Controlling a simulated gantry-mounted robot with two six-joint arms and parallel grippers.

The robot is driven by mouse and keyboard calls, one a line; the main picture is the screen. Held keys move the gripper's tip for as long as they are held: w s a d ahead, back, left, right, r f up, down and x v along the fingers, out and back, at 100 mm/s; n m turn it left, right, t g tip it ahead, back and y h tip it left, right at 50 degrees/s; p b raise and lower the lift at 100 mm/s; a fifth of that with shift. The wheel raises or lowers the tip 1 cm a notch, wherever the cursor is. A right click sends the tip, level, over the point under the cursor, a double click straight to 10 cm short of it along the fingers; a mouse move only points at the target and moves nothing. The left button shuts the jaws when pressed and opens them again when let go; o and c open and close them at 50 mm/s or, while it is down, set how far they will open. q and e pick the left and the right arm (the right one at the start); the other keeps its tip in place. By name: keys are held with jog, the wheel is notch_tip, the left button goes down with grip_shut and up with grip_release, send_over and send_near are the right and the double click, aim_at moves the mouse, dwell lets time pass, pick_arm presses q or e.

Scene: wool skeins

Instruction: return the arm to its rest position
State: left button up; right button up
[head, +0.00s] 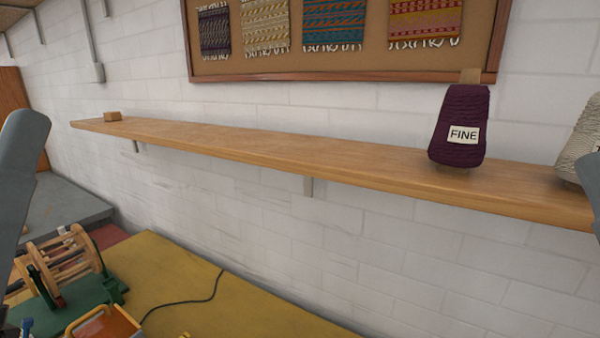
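Grey links of my own arm show at the left edge of the head view, and a sliver of grey shows at the right edge. Neither gripper's fingers can be seen. A purple wool skein (461,108) with a white label reading FINE stands upright on the wooden shelf (270,147), toward its right end. A cream skein (577,150) stands farther right on the shelf, cut off by the picture's edge, with its label mostly hidden. No gripper is seen touching either skein.
Below are a yellow tabletop (190,285), a wooden winder (62,262), an orange box (105,324) and a dark cable (190,303). A framed swatch board (360,66) hangs above.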

pick_arm(q)
notch_tip(320, 180, up, 36)
jog(key=d+m+g+h+p, duration=0.1)
jog(key=m+h+p, duration=0.2)
jog(key=p, duration=3.5)
jog(key=shift+w+d+r+m, duration=0.25)
jog(key=shift+w+m, duration=0.15)
jog(key=shift+m, duration=0.3)
jog(key=shift+f, duration=0.1)
